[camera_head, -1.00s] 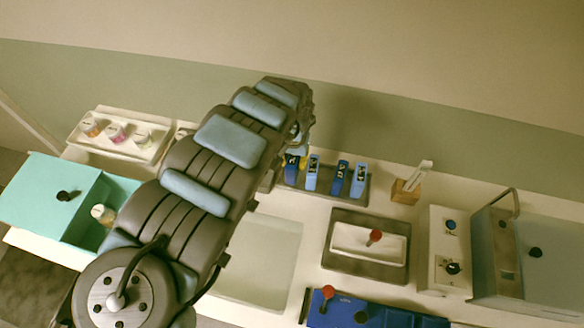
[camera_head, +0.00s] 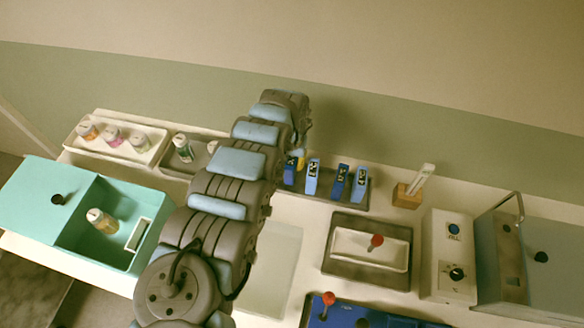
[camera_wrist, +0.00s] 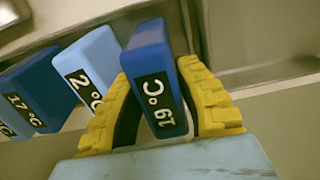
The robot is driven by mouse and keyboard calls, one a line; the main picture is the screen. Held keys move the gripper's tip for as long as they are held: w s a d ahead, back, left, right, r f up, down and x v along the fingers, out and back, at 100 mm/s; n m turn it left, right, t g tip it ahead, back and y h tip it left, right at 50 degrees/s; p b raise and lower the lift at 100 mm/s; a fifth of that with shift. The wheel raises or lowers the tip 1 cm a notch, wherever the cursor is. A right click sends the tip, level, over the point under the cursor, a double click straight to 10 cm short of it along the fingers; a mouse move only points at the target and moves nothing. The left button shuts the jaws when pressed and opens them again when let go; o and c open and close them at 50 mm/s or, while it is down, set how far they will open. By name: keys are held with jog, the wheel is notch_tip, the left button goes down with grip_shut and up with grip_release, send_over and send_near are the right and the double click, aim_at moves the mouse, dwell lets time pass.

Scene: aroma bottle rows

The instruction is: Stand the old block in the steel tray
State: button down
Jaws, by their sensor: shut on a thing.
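My gripper (camera_wrist: 165,105) has two yellow ridged fingers shut on a dark blue block marked 19 °C (camera_wrist: 150,65). In the head view, that block (camera_head: 290,173) is at the left end of a row, partly behind my arm. A yellow fingertip shows beside it, but most of my gripper is hidden. A light blue block (camera_head: 313,174), a dark blue block (camera_head: 340,180) and another light blue block (camera_head: 360,183) stand in a grey tray (camera_head: 325,198). I cannot tell whether the held block touches the tray, or which block is old.
A teal box (camera_head: 150,225) with a bottle inside, and a white tray (camera_head: 120,152) with several bottles, are at left. A wooden holder (camera_head: 407,196), a control box (camera_head: 447,255) and a lidded grey tray (camera_head: 345,277) are at right.

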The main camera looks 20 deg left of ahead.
jog(key=shift+f, duration=1.35)
jog(key=c, duration=0.8)
grip_release()
jog(key=shift+f, duration=0.1)
jog(key=shift+c, duration=0.2)
jog(key=shift+a+r+p, duration=0.1)
jog(key=shift+r+p, duration=0.45)
jog(key=shift+r, duration=5.55)
